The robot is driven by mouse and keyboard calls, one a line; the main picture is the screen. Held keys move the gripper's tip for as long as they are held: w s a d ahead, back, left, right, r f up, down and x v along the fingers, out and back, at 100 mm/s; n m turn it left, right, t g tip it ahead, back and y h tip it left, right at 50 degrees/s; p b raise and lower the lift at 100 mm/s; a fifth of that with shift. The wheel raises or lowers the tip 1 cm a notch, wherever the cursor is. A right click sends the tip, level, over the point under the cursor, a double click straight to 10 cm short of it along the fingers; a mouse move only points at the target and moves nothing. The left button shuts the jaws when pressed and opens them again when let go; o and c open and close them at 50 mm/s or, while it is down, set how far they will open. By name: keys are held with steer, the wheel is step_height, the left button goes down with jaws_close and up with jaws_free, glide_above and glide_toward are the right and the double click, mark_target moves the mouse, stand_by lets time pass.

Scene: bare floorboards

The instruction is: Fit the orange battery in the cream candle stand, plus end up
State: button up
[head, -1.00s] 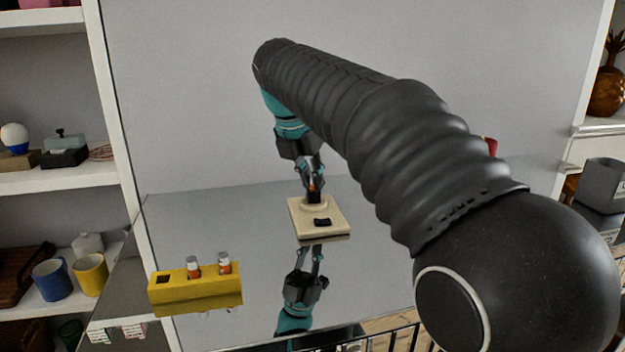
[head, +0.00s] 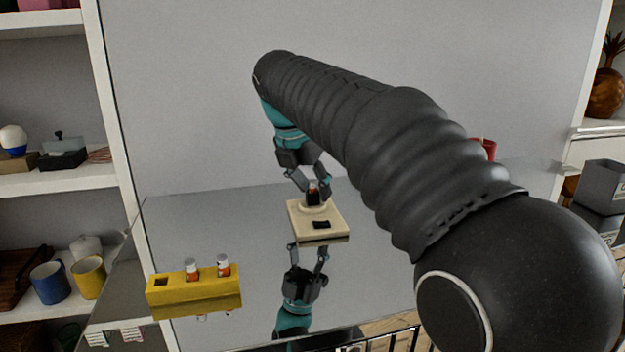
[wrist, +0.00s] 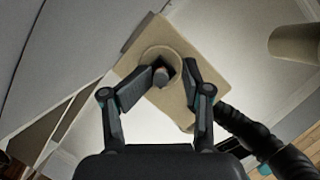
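The cream candle stand (head: 332,232) is a square plate with a raised round holder, on the mirror-like tabletop. The battery (head: 313,194), orange at the top and dark below, stands upright in the round holder; in the wrist view its grey end (wrist: 163,76) shows inside the ring of the stand (wrist: 208,75). I cannot make out a plus mark. My gripper (head: 311,186) is open, with its fingers apart on either side of the battery; the wrist view shows the open fingers (wrist: 174,76) too. How deep the battery sits is hard to see.
A red object (head: 489,149) shows partly behind my arm. Shelves with mugs (head: 49,282) stand at the left. The tabletop around the stand is clear.

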stand_by(0.7)
steer(key=shift+r, duration=0.55)
steer(key=p+v, duration=0.3)
steer(key=v, duration=0.9)
steer(key=shift+r, duration=0.15)
